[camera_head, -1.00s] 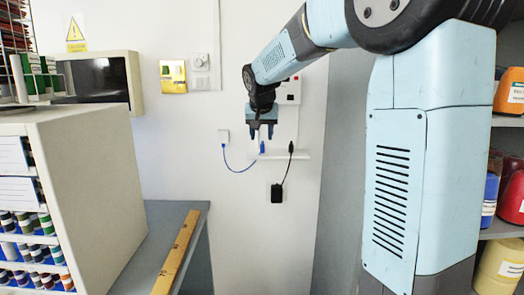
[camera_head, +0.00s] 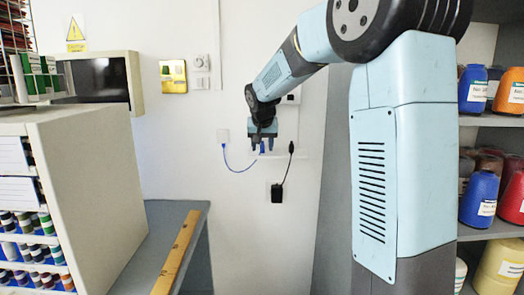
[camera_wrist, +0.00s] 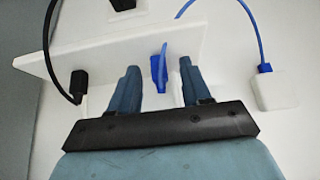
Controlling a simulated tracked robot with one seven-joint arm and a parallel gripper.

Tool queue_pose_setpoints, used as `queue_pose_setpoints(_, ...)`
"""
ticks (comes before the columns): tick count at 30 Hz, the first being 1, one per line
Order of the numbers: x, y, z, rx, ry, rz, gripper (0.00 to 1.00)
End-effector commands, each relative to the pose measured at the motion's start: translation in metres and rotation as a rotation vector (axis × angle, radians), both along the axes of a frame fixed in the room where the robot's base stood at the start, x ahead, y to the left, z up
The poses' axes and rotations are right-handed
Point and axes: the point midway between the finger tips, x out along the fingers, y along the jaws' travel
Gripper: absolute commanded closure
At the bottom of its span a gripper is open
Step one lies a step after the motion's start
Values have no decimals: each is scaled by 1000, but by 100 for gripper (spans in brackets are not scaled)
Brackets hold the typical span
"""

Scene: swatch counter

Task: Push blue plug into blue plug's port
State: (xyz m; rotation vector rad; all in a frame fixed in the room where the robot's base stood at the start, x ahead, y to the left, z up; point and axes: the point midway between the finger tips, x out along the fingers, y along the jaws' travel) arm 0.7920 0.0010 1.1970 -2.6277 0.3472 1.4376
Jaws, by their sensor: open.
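The blue plug (camera_head: 262,149) stands at a white ledge on the wall, and its blue cable loops left to a small white box. My gripper (camera_head: 262,146) points down over it, open. In the wrist view the blue plug (camera_wrist: 159,70) shows between the two spread fingers of my gripper (camera_wrist: 159,66), with a gap on each side. I cannot make out the blue plug's port; my arm and gripper cover part of the white wall panel (camera_head: 291,98).
The white ledge (camera_wrist: 108,52) also carries a black plug (camera_wrist: 78,84) beside my gripper; its cable runs to a black adapter (camera_head: 277,193). The white cable box (camera_wrist: 276,90) is on the other side. A cabinet (camera_head: 85,190) stands left, shelves with bottles (camera_head: 481,199) right.

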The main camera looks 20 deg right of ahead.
Motion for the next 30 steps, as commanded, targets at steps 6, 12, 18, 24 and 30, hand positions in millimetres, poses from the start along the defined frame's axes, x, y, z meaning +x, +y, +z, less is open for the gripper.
queue_pose_setpoints(6,0,0,-1,0,-1,0,52)
queue_pose_setpoints(12,0,0,0,-1,0,1,61)
queue_pose_setpoints(18,0,0,0,-1,0,1,80)
queue_pose_setpoints(24,0,0,0,-1,0,1,99)
queue_pose_setpoints(30,0,0,0,-1,-1,1,100)
